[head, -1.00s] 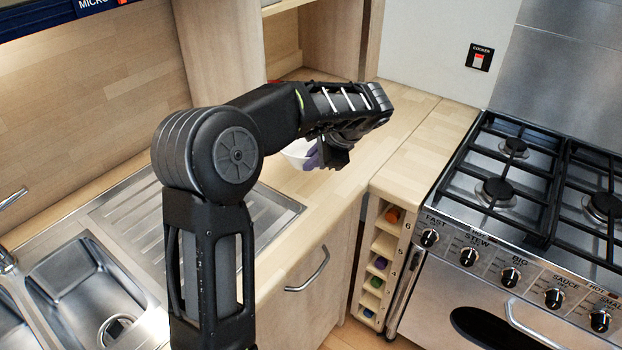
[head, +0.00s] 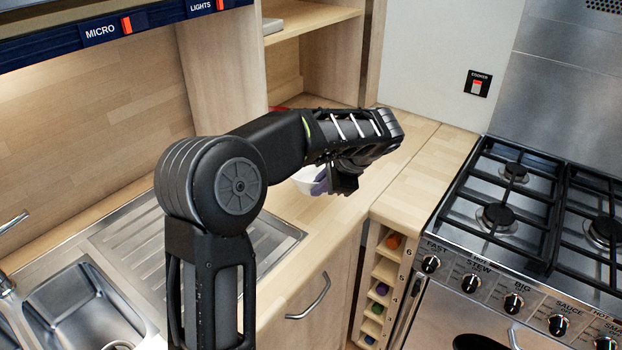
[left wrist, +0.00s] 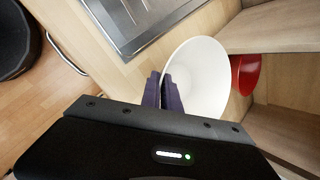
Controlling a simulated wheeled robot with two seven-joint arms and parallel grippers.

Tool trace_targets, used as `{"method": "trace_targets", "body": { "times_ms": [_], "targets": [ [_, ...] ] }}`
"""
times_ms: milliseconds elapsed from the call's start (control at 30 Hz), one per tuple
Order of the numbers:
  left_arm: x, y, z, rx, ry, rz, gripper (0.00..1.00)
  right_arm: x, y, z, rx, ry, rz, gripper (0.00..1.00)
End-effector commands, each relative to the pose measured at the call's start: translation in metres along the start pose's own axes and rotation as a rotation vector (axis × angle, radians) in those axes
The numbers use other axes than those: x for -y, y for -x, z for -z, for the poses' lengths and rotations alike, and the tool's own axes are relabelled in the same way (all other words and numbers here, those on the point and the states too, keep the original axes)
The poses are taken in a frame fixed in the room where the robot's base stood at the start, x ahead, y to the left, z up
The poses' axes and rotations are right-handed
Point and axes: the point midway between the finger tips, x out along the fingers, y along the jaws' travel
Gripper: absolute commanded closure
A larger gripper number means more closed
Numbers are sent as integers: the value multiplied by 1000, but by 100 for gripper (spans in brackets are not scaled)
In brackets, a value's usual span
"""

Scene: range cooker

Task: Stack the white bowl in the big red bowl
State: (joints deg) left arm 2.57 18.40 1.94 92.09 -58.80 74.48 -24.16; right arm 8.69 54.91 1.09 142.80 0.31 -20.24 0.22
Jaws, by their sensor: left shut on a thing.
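The white bowl (left wrist: 198,75) is tilted in the left wrist view, its wide opening facing the camera. My left gripper (left wrist: 168,92) is shut on its rim with purple fingers. In the head view, part of the white bowl (head: 305,182) shows beside the left gripper (head: 325,182), over the wooden counter by the corner; my arm hides much of it. The big red bowl (left wrist: 247,74) shows partly behind the white bowl in the left wrist view, by the wooden shelf unit. In the head view only a red sliver (head: 277,108) shows behind my arm.
A steel sink with drainer (head: 125,237) lies left of the bowls. A gas cooker (head: 520,215) stands at the right, past a bottle rack (head: 382,290). A wooden shelf (head: 312,20) is above the corner. The counter (head: 425,165) right of my gripper is clear.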

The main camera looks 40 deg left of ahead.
Motion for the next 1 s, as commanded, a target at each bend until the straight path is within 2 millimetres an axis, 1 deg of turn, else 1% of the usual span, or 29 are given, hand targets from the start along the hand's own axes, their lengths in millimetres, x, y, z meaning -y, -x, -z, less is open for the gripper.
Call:
{"method": "trace_targets", "body": {
  "times_ms": [33, 67, 167, 267, 300, 400, 500, 600, 633, 1000],
  "targets": [
    [-7, 11, 11, -12, -22, 8, 100, 3, 8, 0, 1, -1, -1, 75],
    [-14, 16, 18, -18, -33, 13, 100, 4, 12, 0, 2, -1, -3, 75],
    [-44, 34, 44, -44, -79, 31, 100, 7, 25, -1, 6, -4, -7, 75],
    [-82, 54, 69, -74, -133, 54, 100, 11, 39, -3, 11, -7, -11, 75],
    [-99, 62, 77, -86, -155, 63, 100, 12, 45, -3, 13, -8, -13, 75],
    [-138, 76, 91, -112, -202, 83, 100, 15, 56, -4, 18, -11, -17, 75],
    [-166, 85, 96, -131, -232, 96, 100, 16, 62, -5, 22, -13, -20, 75],
    [-181, 88, 99, -141, -247, 103, 100, 17, 64, -6, 23, -14, -22, 75],
    [-183, 88, 99, -142, -249, 104, 100, 16, 64, -6, 23, -14, -22, 75],
    [-184, 86, 100, -143, -247, 103, 100, 16, 62, -6, 23, -14, -22, 75]
  ]
}}
